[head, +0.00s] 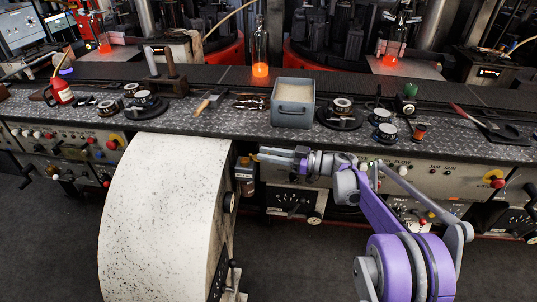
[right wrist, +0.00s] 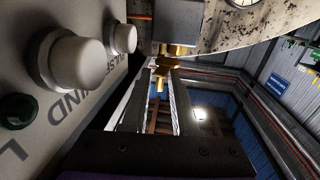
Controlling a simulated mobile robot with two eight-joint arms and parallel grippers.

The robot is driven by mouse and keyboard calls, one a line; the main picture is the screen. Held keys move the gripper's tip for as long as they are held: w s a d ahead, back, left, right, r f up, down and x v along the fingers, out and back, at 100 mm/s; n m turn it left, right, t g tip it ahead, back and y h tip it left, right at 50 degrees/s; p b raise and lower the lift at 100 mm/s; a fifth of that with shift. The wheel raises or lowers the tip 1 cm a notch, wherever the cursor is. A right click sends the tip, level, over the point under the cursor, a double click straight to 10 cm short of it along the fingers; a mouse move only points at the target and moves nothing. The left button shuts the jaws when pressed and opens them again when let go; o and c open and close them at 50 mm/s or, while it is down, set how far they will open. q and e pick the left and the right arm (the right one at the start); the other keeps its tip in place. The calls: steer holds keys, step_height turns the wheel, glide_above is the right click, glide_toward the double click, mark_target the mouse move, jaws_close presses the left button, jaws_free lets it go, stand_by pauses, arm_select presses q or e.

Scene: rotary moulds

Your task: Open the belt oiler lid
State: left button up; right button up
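The belt oiler (head: 245,177) is a small dark, brownish unit with a pale label, beside the large pale speckled drum. What seems to be the same unit is a grey block (right wrist: 176,20) with brass fittings (right wrist: 165,62) in the right wrist view. I cannot make out the lid or whether it is open. My right gripper (head: 261,154) reaches in from the right, close to the oiler's top. In the right wrist view its two fingers (right wrist: 158,82) stand apart, with the brass fittings at their tips; contact is unclear. My left gripper is not in view.
The large pale drum (head: 165,220) stands left of the oiler. The control panel (head: 425,182) runs close behind my right arm; white knobs (right wrist: 75,62) are near in the right wrist view. A grey bin (head: 292,108) and tools sit on the bench above.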

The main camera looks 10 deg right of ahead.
steer(key=shift+o, duration=0.7)
steer(key=p+v, duration=0.1)
steer(key=v, duration=0.9)
steer(key=shift+s+d, duration=0.15)
steer(key=shift+d, duration=0.25)
